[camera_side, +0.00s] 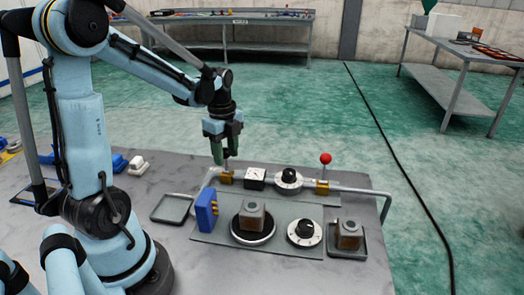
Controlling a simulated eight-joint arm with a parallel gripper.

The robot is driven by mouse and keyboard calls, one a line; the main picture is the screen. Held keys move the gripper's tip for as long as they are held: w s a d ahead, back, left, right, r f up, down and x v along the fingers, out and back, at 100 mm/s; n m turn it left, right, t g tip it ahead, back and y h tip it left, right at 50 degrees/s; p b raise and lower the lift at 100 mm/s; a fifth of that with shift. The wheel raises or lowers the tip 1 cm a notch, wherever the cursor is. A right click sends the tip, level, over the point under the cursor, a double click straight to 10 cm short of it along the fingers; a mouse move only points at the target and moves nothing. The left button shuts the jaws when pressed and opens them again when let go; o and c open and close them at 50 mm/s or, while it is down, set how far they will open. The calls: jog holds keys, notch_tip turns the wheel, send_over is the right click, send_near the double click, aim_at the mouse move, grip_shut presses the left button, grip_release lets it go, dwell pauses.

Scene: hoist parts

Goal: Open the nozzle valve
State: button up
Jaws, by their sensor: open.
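My gripper (225,155) is open and points down over the left end of a grey pipe (358,189). Its dark green fingers are just above a brass valve (226,177) on that pipe. The fingers overlap the valve's top, so I cannot tell whether they touch it or what handle it has. A second brass valve (322,188) sits further right on the pipe, with an upright lever ending in a red ball (325,158). No label shows which one is the nozzle valve.
A white square gauge (255,177) and a round dial (289,179) stand between the valves. In front are a blue block (206,211), a metal block (251,217) on a round plate, a knob dial (304,232) and another metal block (348,234) in a tray. An empty tray (154,216) lies left.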

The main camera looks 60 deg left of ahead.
jog(key=shift+w+a, duration=0.15)
jog(key=shift+w+a+f, duration=0.25)
jog(key=shift+w+a, duration=0.35)
jog(key=shift+w, duration=0.05)
jog(key=shift+o, duration=0.6)
jog(key=shift+r, duration=0.1)
notch_tip(320, 180, up, 8)
jog(key=shift+s+d, duration=0.15)
dwell(0.3)
